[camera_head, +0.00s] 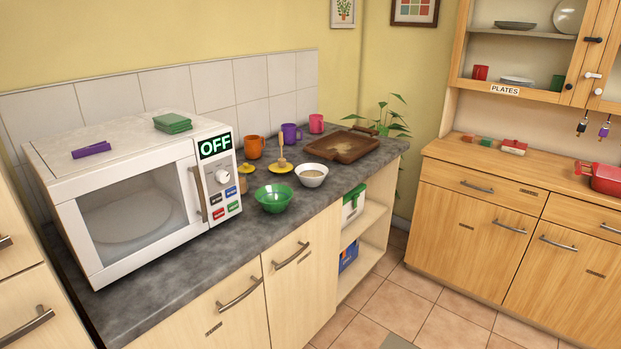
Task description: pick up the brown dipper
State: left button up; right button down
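A light brown wooden stick with a thicker lower end, which looks like the dipper (281,153), stands upright at a yellow saucer (270,168) on the grey counter (262,235). It is too small to tell whether its lower end rests on the saucer or on something else there. A white bowl (311,184) is just to its right and a green bowl (273,205) is in front of it. Neither of my grippers is in view.
The microwave (120,235) reads OFF and fills the counter's left; green (173,124) and purple (91,150) items lie on top. Orange (254,149), purple (291,134) and pink (316,125) mugs stand behind the dipper. A brown tray (371,147) lies right. The counter's front strip is clear.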

aim_at(281, 162)
jog(key=u, duration=0.65)
jog(key=i+l+u, duration=0.15)
jog(key=l+u, duration=0.2)
jog(key=i+l+u, duration=0.15)
jog(key=l+u, duration=0.2)
jog(key=l, duration=0.15)
jog(key=l+u, duration=0.4)
jog(key=i+l, duration=0.05)
